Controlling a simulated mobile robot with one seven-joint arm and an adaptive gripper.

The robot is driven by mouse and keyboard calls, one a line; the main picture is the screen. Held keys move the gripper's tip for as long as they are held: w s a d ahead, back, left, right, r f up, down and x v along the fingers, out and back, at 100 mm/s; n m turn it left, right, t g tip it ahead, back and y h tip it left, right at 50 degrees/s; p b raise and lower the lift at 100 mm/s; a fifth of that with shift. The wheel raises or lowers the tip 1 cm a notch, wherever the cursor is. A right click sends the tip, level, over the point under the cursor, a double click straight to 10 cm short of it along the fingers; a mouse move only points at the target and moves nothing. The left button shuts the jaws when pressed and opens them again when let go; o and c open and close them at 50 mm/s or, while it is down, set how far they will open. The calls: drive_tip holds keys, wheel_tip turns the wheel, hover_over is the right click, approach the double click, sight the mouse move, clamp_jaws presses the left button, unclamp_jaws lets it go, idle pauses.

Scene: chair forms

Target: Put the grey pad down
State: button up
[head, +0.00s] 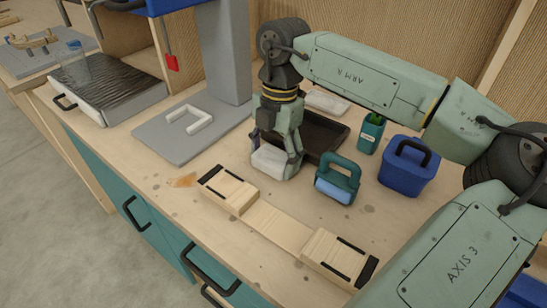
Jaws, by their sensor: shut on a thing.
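My gripper (277,155) points down over the middle of the workbench, in front of a dark tray. It is shut on the pale grey pad (268,162), a small block with rounded edges that shows between the fingers. The pad is low, close to the bench top, just behind a wooden fixture. I cannot tell whether its underside touches the wood. My fingers and wrist hide part of it.
The wooden fixture (270,224) with black-edged ends lies in front. A teal-handled block (338,178), green cup (370,134) and blue caddy (408,170) stand to the right. The dark tray (322,135) is behind. A grey stand with a white U-shaped piece (185,122) is left.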

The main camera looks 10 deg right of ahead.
sight(272, 156)
drive_tip(key=shift+r, duration=0.15)
wheel_tip(272, 156, up, 4)
drive_tip(key=shift+f+p, duration=0.2)
drive_tip(key=shift+p, duration=0.8)
drive_tip(key=s, duration=0.5)
drive_tip(key=s+a+b, duration=0.1)
drive_tip(key=s, duration=0.4)
drive_tip(key=s+r+b, duration=0.1)
drive_tip(key=s, duration=0.5)
drive_tip(key=shift+a, duration=0.4)
